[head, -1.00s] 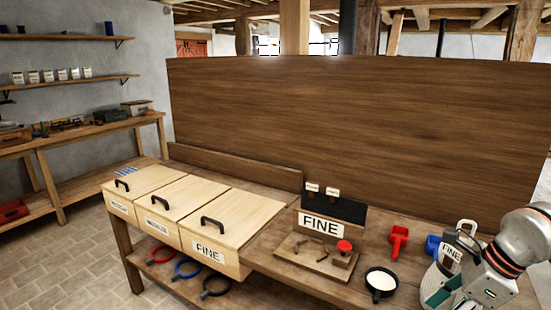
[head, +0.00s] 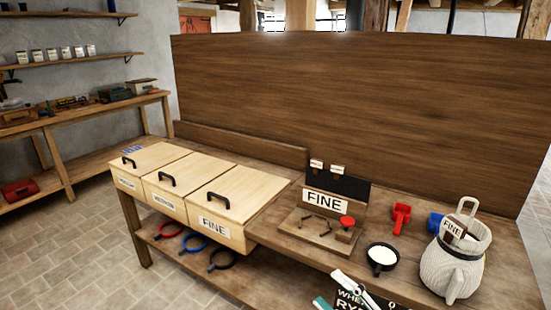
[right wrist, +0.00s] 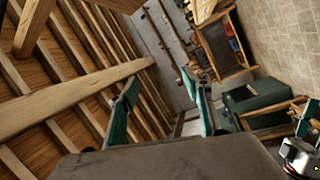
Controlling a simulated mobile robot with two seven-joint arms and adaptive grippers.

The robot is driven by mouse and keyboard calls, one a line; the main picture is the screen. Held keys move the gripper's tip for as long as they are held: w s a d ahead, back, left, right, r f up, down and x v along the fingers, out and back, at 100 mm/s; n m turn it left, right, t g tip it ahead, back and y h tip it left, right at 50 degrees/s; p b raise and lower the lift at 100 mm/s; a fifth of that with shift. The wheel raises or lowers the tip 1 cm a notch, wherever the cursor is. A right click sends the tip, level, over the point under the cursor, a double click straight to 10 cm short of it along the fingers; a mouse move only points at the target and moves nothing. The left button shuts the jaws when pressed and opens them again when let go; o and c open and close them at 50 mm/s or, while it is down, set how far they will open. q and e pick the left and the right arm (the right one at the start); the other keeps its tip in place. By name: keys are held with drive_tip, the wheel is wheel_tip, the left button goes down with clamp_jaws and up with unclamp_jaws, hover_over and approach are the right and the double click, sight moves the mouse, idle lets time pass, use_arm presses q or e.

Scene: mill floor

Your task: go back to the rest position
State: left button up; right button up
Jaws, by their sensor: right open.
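My right gripper (head: 340,290) shows only in part at the bottom edge of the head view, in front of the bench and away from the sack. In the right wrist view, its two teal fingers (right wrist: 165,105) stand wide apart with nothing between them. That view looks toward ceiling beams and a far part of the room.
The bench (head: 275,236) holds three lidded bins (head: 240,190), a FINE sign stand (head: 325,203), a bowl of white flour (head: 382,256), a red scoop (head: 401,217) and a blue scoop (head: 435,223). A dark lettered board (head: 376,297) stands low in front. The floor at left is clear.

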drive_tip(key=s+d+f+m+g+h, duration=0.1)
drive_tip(key=s+d+f+m+h, duration=0.1)
drive_tip(key=f+m, duration=0.4)
drive_tip(key=s+d+f+m+g+h, duration=0.1)
drive_tip(key=s+d+f+m+h, duration=0.2)
drive_tip(key=f, duration=0.9)
drive_tip(key=s+d+f+m+g+h, duration=0.2)
drive_tip(key=s+f+m+h, duration=0.4)
drive_tip(key=s+f+m, duration=0.2)
drive_tip(key=shift+s+d+f+m, duration=0.25)
drive_tip(key=shift+s+f+m, duration=0.2)
drive_tip(key=shift+f, duration=0.5)
